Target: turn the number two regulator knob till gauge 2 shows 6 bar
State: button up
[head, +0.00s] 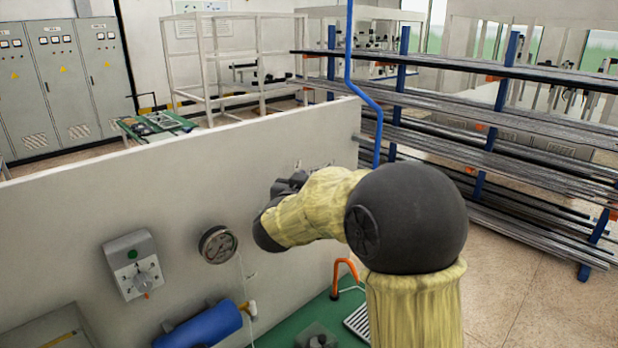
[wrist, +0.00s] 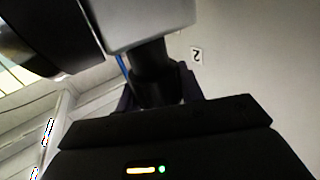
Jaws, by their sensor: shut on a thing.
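In the wrist view my gripper (wrist: 158,90) is shut on a black knob (wrist: 152,68) under a grey regulator body (wrist: 150,20). The two dark fingers sit on either side of it. A small tag (wrist: 196,56) beside it on the pale panel reads 2. A large dark rounded thing (wrist: 45,35) at upper left may be the gauge housing; no dial face or reading shows there. In the head view my arm hides the regulator and my fingers.
In the head view the grey panel (head: 70,210) carries a round gauge (head: 218,244), too small to read, and a switch box (head: 131,264) left of my arm. A blue cylinder (head: 205,325) and an orange hooked pipe (head: 346,268) are below. Racks of bars (head: 480,150) stand behind.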

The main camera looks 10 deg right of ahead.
jog(key=shift+s+d+m+g+h+p, duration=0.1)
jog(key=shift+m+g+h+p, duration=0.5)
jog(key=shift+m+g+h, duration=0.65)
jog(key=shift+h, duration=0.25)
jog(key=o, duration=1)
jog(key=shift+s, duration=0.1)
jog(key=b+v, duration=0.5)
jog(key=v, duration=1.2)
jog(key=shift+s+f, duration=0.15)
jog(key=shift+f, duration=0.05)
jog(key=shift+s, duration=0.1)
